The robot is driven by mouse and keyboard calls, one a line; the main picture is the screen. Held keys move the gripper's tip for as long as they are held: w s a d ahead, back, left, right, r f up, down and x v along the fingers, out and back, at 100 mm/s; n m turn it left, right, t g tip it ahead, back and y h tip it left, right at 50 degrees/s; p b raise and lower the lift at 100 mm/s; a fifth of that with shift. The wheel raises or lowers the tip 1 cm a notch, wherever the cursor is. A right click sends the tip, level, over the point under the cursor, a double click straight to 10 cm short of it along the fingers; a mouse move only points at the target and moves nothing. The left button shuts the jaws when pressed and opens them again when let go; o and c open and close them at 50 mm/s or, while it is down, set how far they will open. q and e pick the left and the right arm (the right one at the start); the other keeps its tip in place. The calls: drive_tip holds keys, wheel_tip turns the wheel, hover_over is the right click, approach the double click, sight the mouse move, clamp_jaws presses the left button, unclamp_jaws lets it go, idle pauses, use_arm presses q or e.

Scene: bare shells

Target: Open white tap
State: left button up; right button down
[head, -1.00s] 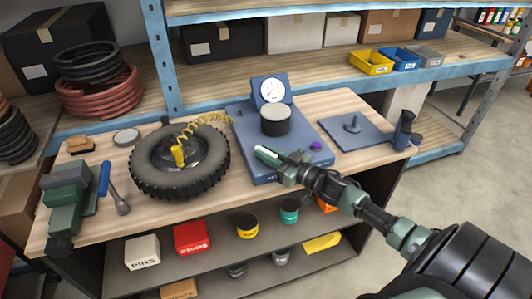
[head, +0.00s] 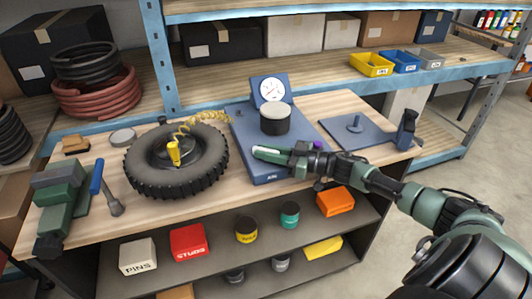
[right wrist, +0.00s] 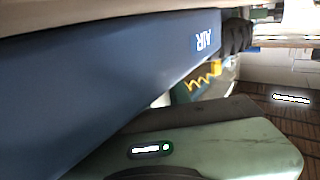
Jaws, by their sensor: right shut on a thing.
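The blue air unit (head: 245,125) stands on the workbench with a round gauge (head: 271,91) and a dark cylinder with a light top (head: 275,122). The white tap (head: 267,151) shows as a pale bar at the unit's front edge, partly hidden by my right gripper (head: 283,155). That gripper is shut on the tap, reaching in from the right. A purple knob (head: 319,146) sits just right of it. In the right wrist view the unit's blue side (right wrist: 100,75) with an upside-down AIR label is close; the tap cannot be made out there. My left gripper is out of view.
A tire (head: 177,160) with a coiled yellow hose lies left of the unit. A blue plate (head: 355,132) with a peg lies to the right. A green vise (head: 60,200) and a hammer (head: 105,188) are at the bench's left. The shelf below holds boxes and cans.

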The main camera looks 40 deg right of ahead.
drive_tip(key=c, duration=1.3)
unclamp_jaws()
drive_tip(key=shift+s+d+f, duration=0.15)
drive_tip(key=shift+s+d, duration=0.1)
drive_tip(key=shift+s, duration=0.1)
drive_tip(key=shift+b+v, duration=0.6)
drive_tip(key=shift+v, duration=2.8)
